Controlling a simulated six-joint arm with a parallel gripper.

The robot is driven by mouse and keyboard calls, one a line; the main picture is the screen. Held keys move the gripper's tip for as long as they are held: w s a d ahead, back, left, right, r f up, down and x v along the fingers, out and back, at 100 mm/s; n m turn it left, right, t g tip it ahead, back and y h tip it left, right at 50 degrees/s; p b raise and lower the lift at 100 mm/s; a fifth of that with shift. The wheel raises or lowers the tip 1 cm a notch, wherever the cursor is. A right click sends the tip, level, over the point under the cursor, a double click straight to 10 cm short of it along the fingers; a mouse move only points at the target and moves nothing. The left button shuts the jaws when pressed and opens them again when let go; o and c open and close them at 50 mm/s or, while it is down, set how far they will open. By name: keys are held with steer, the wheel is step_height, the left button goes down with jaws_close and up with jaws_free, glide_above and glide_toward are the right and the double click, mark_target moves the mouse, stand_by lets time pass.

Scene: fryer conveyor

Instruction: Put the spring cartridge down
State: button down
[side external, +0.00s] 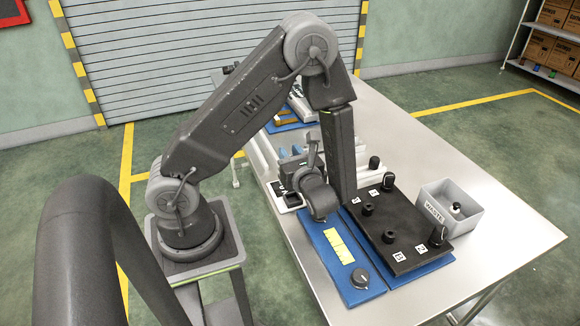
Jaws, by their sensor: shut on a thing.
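My gripper (291,179) is at the left edge of the steel table, beside the blue mats and close above a small white-rimmed dark tray (289,198). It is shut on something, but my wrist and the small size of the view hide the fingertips. I cannot make out the held spring cartridge or whether it touches the tray. A black plate (405,216) with numbered white labels lies to the right on a blue mat.
A grey waste bin (433,207) with a small dark-and-white item inside stands right of the plate. A blue panel (325,262) with yellow labels and a dark knob (360,278) lies in front. Pale equipment (262,155) runs behind my gripper. The table's right side is clear.

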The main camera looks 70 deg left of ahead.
steer(key=a+m+t+h, duration=0.1)
steer(key=a+m+t, duration=0.45)
steer(key=a, duration=2.25)
steer(key=shift+n+t, duration=0.55)
steer(key=shift+t, duration=0.1)
steer(key=shift+w+d+f, duration=0.1)
steer(key=shift+d+f, duration=0.05)
steer(key=shift+f, duration=3.65)
steer(key=shift+f, duration=0.3)
steer(key=c, duration=0.9)
jaws_free()
